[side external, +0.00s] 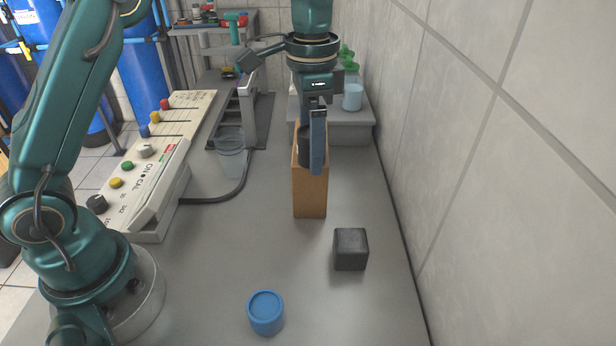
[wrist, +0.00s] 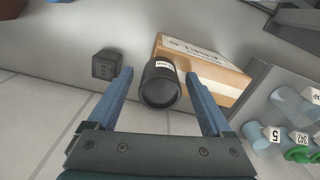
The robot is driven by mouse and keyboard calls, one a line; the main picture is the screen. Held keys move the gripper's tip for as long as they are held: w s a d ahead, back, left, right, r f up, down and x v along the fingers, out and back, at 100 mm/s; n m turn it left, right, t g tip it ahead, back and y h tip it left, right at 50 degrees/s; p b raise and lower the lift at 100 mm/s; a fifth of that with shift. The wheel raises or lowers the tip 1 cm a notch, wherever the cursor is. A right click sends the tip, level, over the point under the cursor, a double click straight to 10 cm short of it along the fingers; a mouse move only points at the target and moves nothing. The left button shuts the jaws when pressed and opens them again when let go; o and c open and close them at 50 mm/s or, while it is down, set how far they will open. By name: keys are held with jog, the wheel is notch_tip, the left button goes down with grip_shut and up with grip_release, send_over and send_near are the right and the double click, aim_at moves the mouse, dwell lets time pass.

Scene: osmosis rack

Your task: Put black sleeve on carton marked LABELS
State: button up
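The black sleeve (wrist: 160,88) is a dark cylinder with a small white label. It sits between my gripper's blue fingers (wrist: 160,85), with a narrow gap visible on both sides, so my gripper is open around it. In the side view the sleeve (side external: 304,146) appears upright at the top of the brown carton (side external: 310,195), partly hidden by a finger of my gripper (side external: 317,165). The carton also shows in the wrist view (wrist: 215,80), with upside-down lettering on a white strip. I cannot tell whether the sleeve's base fully rests on the carton.
A dark cube (side external: 350,249) and a blue round container (side external: 265,312) stand on the near bench. A clear cup (side external: 230,152) and a control panel (side external: 158,180) are to the left. A grey step (side external: 350,130) is behind the carton, and a tiled wall (side external: 520,150) is on the right.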

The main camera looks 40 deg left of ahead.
jog(key=shift+r, duration=3.85)
jog(key=shift+s+r, duration=0.2)
jog(key=shift+r, duration=0.1)
jog(key=s+a+f+n+t, duration=0.1)
jog(key=s+f+n+t, duration=0.1)
jog(key=s, duration=0.6)
jog(key=s+a+f+n+t, duration=0.2)
jog(key=s+f+n+t, duration=0.1)
jog(key=s, duration=0.6)
jog(key=shift+a+f+n+t, duration=0.15)
jog(key=shift+a+n+t, duration=0.15)
jog(key=shift+n, duration=0.6)
